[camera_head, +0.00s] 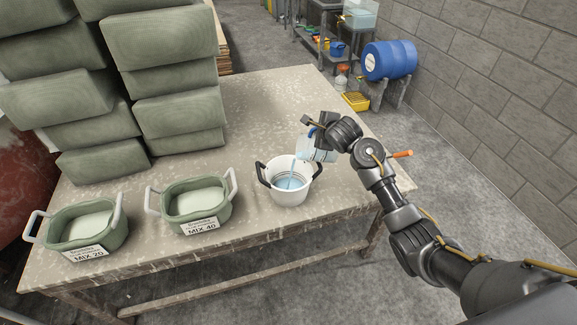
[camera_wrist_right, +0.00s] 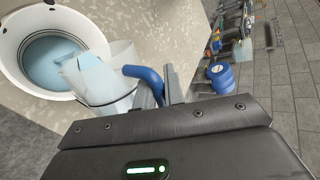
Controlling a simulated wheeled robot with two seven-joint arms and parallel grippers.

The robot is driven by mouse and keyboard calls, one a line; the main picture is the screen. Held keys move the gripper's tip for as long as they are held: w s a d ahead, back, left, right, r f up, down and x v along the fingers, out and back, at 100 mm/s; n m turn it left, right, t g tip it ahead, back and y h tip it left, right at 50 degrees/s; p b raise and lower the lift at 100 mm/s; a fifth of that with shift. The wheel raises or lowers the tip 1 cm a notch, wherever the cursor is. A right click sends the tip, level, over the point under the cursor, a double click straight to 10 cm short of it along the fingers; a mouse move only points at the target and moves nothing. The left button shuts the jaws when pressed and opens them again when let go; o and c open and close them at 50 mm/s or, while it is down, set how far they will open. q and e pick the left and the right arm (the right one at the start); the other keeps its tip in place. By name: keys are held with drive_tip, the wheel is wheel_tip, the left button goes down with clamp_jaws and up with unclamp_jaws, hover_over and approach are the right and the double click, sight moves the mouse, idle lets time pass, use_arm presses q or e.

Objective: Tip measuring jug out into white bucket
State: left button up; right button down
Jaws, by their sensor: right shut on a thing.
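The white bucket (camera_head: 291,192) with two dark handles stands on the table, with pale blue liquid inside; it also shows in the right wrist view (camera_wrist_right: 17,52). The clear measuring jug (camera_head: 317,152) is tilted toward the bucket, and a blue stream falls from it into the bucket. In the right wrist view the jug (camera_wrist_right: 98,80) has its lip over the bucket's rim. My right gripper (camera_head: 316,128) is shut on the jug's blue handle (camera_wrist_right: 143,76), right of and above the bucket. My left gripper is not in view.
Two green tubs (camera_head: 84,232) (camera_head: 196,208) with pale contents and MIX labels stand left of the bucket. Stacked green blocks (camera_head: 165,85) fill the table's back left. Bare table (camera_head: 260,105) lies behind the bucket. A blue barrel (camera_head: 389,60) rests beyond the table.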

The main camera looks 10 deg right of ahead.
sight(305, 134)
drive_tip(key=shift+w+a+r+n+h+b, duration=0.1)
drive_tip(key=shift+a+r+n+h+b, duration=0.1)
drive_tip(key=shift+a, duration=0.3)
drive_tip(key=shift+w+a+r+n+h+b, duration=0.1)
drive_tip(key=shift+a+r+h+b, duration=0.1)
drive_tip(key=shift+a, duration=0.3)
drive_tip(key=shift+a, duration=0.2)
drive_tip(key=shift+w+a+r+n+h+b, duration=0.1)
drive_tip(key=shift+a+r+n+h+b, duration=0.1)
drive_tip(key=shift+a+h+b, duration=0.15)
drive_tip(key=shift+a+r+n+h+b, duration=0.15)
drive_tip(key=shift+a+n+b, duration=0.1)
drive_tip(key=shift+a, duration=0.15)
